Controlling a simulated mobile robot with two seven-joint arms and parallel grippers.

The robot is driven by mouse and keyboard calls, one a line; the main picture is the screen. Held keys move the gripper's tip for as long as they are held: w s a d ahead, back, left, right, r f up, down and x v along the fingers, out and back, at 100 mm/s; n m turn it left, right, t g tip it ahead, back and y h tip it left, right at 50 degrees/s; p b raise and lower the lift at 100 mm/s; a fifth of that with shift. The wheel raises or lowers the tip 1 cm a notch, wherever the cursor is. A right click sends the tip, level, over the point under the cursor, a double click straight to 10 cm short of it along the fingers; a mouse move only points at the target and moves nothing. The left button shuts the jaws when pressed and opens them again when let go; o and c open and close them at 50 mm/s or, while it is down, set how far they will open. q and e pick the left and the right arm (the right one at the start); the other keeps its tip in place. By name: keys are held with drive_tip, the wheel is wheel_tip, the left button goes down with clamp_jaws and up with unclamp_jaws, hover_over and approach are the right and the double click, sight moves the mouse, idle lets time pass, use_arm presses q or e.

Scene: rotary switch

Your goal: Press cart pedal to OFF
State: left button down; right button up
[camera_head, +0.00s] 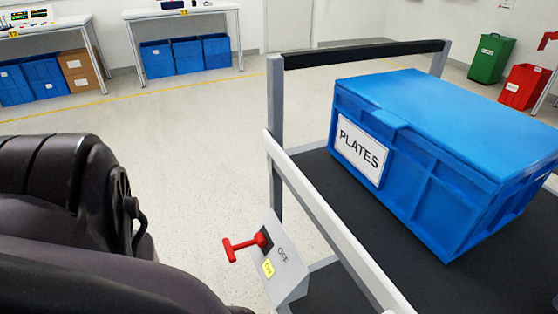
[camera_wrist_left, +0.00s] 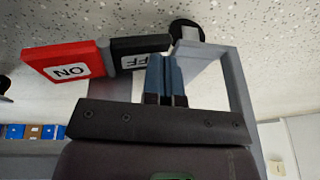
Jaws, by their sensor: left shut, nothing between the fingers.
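The cart pedal shows in the left wrist view, upside down, with a red ON half (camera_wrist_left: 68,62) and a black OFF half (camera_wrist_left: 138,46) to its right. The red half looks bulkier; I cannot tell which half is pressed down. My left gripper (camera_wrist_left: 165,60) is shut and empty, its blue-grey fingertips overlapping the lower right part of the OFF half. I cannot tell whether they touch it. In the head view only dark links of my arms show at the left. My right gripper is not in view.
The cart's grey frame (camera_head: 330,225) carries a blue PLATES box (camera_head: 440,180). A red T-shaped handle (camera_head: 243,246) sits on a panel with OFF and ON labels. A wheel (camera_wrist_left: 186,30) shows near the pedal. Open floor (camera_head: 190,150) lies left of the cart.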

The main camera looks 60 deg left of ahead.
use_arm(q)
drive_tip(key=shift+r, duration=0.1)
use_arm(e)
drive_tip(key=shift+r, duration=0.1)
use_arm(q)
drive_tip(key=shift+w+r, duration=0.1)
drive_tip(key=shift+r, duration=0.15)
drive_tip(key=r+p, duration=0.2)
drive_tip(key=r, duration=0.1)
drive_tip(key=w+a+r+p, duration=0.1)
drive_tip(key=shift+r+p, duration=0.2)
drive_tip(key=shift+p, duration=0.2)
drive_tip(key=s+a+r+p, duration=0.3)
drive_tip(key=r+p, duration=0.1)
drive_tip(key=r, duration=0.3)
drive_tip(key=shift+s+a+r, duration=0.35)
drive_tip(key=shift+a, duration=0.05)
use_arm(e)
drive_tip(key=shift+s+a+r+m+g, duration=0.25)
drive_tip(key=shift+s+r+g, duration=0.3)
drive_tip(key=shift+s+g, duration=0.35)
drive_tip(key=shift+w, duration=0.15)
